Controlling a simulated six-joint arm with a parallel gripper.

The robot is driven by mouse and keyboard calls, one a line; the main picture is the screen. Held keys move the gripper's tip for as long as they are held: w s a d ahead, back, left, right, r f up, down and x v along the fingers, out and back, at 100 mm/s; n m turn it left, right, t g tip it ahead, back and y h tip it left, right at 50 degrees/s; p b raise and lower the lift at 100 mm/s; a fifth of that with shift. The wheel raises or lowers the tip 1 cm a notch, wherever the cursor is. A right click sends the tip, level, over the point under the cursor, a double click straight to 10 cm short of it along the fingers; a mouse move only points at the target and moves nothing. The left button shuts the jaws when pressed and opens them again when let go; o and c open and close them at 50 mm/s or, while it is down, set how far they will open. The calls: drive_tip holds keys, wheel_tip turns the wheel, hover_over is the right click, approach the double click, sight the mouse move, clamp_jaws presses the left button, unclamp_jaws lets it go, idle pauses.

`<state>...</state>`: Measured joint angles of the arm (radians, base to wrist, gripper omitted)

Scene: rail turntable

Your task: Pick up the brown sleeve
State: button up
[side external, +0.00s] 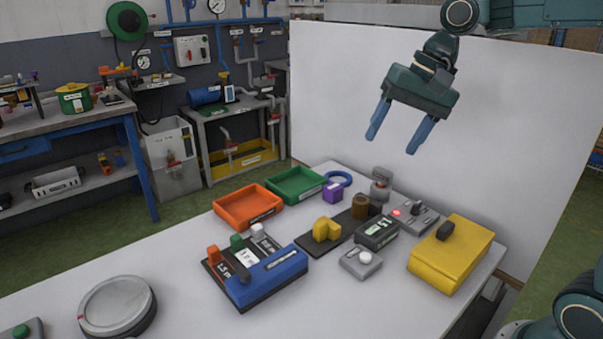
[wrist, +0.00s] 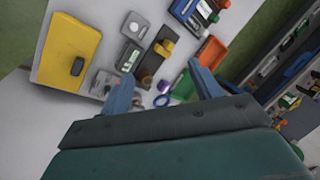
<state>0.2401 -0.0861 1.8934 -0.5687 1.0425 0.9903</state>
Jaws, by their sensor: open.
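The brown sleeve (side external: 360,206) is a short upright cylinder at the far end of a dark rail (side external: 309,241) in the side view. In the wrist view a small brown shape, likely the sleeve (wrist: 147,82), shows between the fingers near the rail's end. A yellow stepped block (side external: 326,229) sits on the same rail, apart from the sleeve. My gripper (side external: 391,144) is open and empty, high above the table, with its two blue fingers spread and pointing down. The fingers also show in the wrist view (wrist: 160,72). Nothing touches them.
Close around the sleeve are a black meter (side external: 377,235), a grey switch box with a red light (side external: 414,216), a grey post (side external: 380,185) and a purple block (side external: 333,192). A yellow case (side external: 450,262) is at right. Orange (side external: 247,221) and green (side external: 294,196) trays stand behind.

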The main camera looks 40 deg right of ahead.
drive_tip(key=w+d+f+m+g+y, duration=0.1)
drive_tip(key=w+d+f+m, duration=0.15)
drive_tip(key=w, duration=0.25)
drive_tip(key=w+d+f+m+g, duration=0.1)
drive_tip(key=w+d+m, duration=0.1)
drive_tip(key=w+d, duration=0.2)
drive_tip(key=m, duration=0.3)
hover_over(361, 199)
drive_tip(key=s, duration=0.1)
wheel_tip(361, 199, down, 5)
drive_tip(key=w+d+f+m+g, duration=0.1)
drive_tip(key=d+f+m, duration=0.1)
drive_tip(key=d+f, duration=0.2)
drive_tip(key=shift+d+f+y, duration=0.35)
drive_tip(key=shift+d+y, duration=0.05)
drive_tip(key=shift+d, duration=0.1)
drive_tip(key=shift+a+f+m, duration=0.15)
drive_tip(key=shift+m, duration=0.1)
drive_tip(key=shift+x, duration=4.15)
drive_tip(key=shift+x, duration=2.55)
drive_tip(key=shift+s, duration=0.15)
